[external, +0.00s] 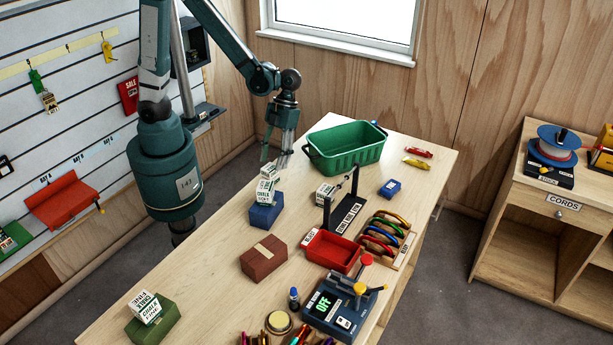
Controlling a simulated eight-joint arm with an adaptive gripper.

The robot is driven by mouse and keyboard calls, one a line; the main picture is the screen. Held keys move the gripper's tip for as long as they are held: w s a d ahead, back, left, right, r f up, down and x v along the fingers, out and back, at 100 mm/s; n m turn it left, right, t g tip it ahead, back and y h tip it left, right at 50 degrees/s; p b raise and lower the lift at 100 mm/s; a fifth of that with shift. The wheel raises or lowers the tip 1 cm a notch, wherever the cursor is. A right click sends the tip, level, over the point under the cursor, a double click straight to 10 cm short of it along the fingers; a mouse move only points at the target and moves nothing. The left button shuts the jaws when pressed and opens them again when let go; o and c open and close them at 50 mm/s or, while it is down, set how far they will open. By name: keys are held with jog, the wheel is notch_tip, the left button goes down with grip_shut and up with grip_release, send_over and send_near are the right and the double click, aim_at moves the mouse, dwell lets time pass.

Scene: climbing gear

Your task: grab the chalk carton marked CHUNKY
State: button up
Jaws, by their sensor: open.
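A white chalk carton (266,190) stands on a blue block (266,214) near the table's left edge; its lettering is too small to read surely. There seems to be a small white piece on top of it. Another white carton (146,308) sits tilted on a green block (153,325) at the front left and seems to read FINE. A third small white carton (325,192) lies farther right, by a black stand. I cannot tell for certain which one says CHUNKY. My gripper (276,161) is open, pointing down just above the carton on the blue block.
A green basket (345,157) stands behind, right of my gripper. A brown brick (263,260), a black stand (346,215), a red tray (332,251), a rack of carabiners (384,236) and a blue device marked OFF (340,308) crowd the middle and right.

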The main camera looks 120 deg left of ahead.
aim_at(271, 166)
jog(key=shift+d+f, duration=0.1)
jog(key=shift+f, duration=0.1)
jog(key=shift+f, duration=0.1)
jog(key=shift+x, duration=2.5)
jog(key=shift+w+d, duration=0.1)
jog(key=shift+d, duration=0.05)
jog(key=shift+c, duration=0.3)
jog(key=c, duration=0.9)
